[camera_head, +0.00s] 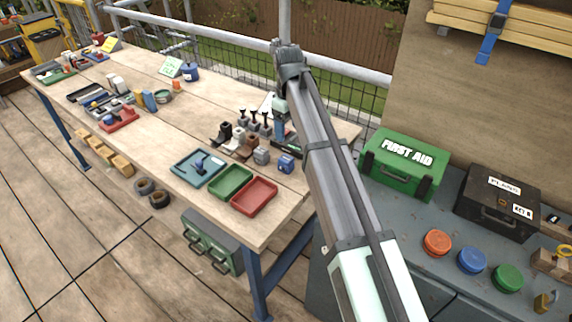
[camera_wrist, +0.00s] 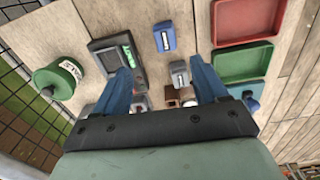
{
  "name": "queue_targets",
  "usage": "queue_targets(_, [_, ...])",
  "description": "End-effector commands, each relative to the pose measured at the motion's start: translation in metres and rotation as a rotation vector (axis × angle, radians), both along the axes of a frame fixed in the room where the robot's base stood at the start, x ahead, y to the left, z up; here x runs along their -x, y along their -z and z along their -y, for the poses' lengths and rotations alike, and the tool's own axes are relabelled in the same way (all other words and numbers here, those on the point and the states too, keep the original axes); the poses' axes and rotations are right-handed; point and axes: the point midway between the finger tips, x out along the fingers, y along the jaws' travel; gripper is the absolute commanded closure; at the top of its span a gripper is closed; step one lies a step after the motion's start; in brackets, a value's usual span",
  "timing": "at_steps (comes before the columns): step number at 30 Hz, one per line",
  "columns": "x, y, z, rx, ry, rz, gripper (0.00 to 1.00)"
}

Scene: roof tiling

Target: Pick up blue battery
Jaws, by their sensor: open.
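The blue battery (camera_head: 286,163) is a small blue block near the right end of the wooden workbench, beside a grey block of similar shape (camera_head: 262,156). In the wrist view the blue battery (camera_wrist: 164,37) lies at the top centre, with the grey block (camera_wrist: 180,73) below it. My gripper (camera_wrist: 161,64) is open, its two blue fingers spread apart with nothing held between them. The blue battery lies beyond the fingertips in that view. In the head view my arm partly hides the gripper over the bench's back right part.
Green (camera_head: 231,182), red (camera_head: 255,196) and teal (camera_head: 198,167) trays line the front edge. A black device with a green display (camera_wrist: 118,65) and a green canister (camera_wrist: 56,79) lie left in the wrist view. A green first aid box (camera_head: 402,163) stands right of the bench.

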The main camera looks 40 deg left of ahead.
Motion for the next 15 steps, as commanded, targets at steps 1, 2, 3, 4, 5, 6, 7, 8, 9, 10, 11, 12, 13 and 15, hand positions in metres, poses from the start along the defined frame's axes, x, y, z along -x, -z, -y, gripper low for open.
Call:
queue_targets(1, [0.005,0.0,-0.005,0.002,-0.025,-0.006,0.28])
queue_targets(2, [0.006,0.001,-0.006,0.003,-0.035,-0.009,0.28])
queue_targets(3, [0.008,0.003,-0.007,0.004,-0.045,-0.011,0.28])
queue_targets(4, [0.009,0.006,-0.008,0.005,-0.049,-0.013,0.28])
queue_targets(5, [0.009,0.009,-0.008,0.005,-0.052,-0.013,0.28])
queue_targets(6, [0.009,0.014,-0.007,0.006,-0.052,-0.014,0.28])
queue_targets(7, [0.01,0.018,-0.007,0.006,-0.052,-0.014,0.28])
queue_targets(8, [0.01,0.023,-0.007,0.006,-0.051,-0.014,0.28])
queue_targets(9, [0.01,0.03,-0.007,0.005,-0.051,-0.014,0.28])
queue_targets(10, [0.009,0.036,-0.007,0.006,-0.05,-0.014,0.28])
queue_targets(11, [0.009,0.041,-0.007,0.006,-0.05,-0.014,0.28])
queue_targets(12, [0.009,0.048,-0.007,0.006,-0.05,-0.014,0.28])
queue_targets(13, [0.009,0.053,-0.007,0.005,-0.049,-0.013,0.28])
queue_targets(15, [0.009,0.064,-0.007,0.005,-0.049,-0.013,0.28])
